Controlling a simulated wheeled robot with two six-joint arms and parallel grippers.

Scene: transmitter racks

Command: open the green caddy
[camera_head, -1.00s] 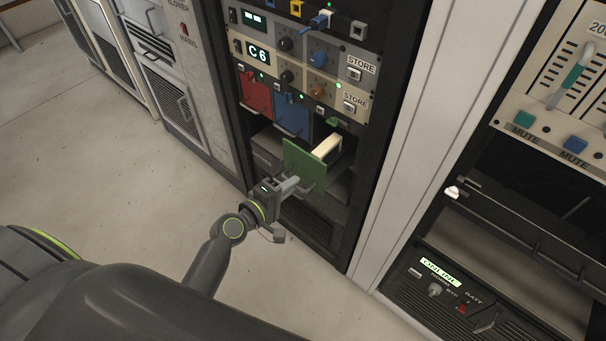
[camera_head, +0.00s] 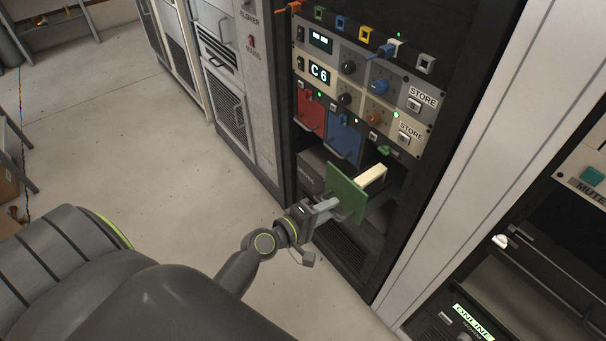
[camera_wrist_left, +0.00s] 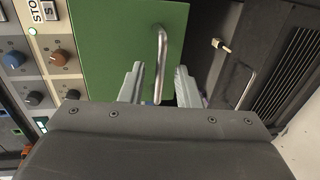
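The green caddy (camera_head: 346,192) stands pulled out of its slot in the rack, its square green front well ahead of the rack face and its cream body (camera_head: 371,175) showing behind. In the left wrist view its green front (camera_wrist_left: 110,40) fills the upper middle, with a metal bar handle (camera_wrist_left: 161,50). My left gripper (camera_head: 336,211) is at the front of the caddy. In the wrist view its two fingers (camera_wrist_left: 158,84) stand apart, one on each side of the handle, with gaps showing. My right gripper is not in view.
Red (camera_head: 311,113) and blue (camera_head: 344,138) caddies sit in the rack left of the green caddy's slot. Above are panels with knobs, a C6 display (camera_head: 319,73) and STORE buttons. Another rack with an ONLINE display (camera_head: 472,321) stands right. The floor (camera_head: 110,120) at left is clear.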

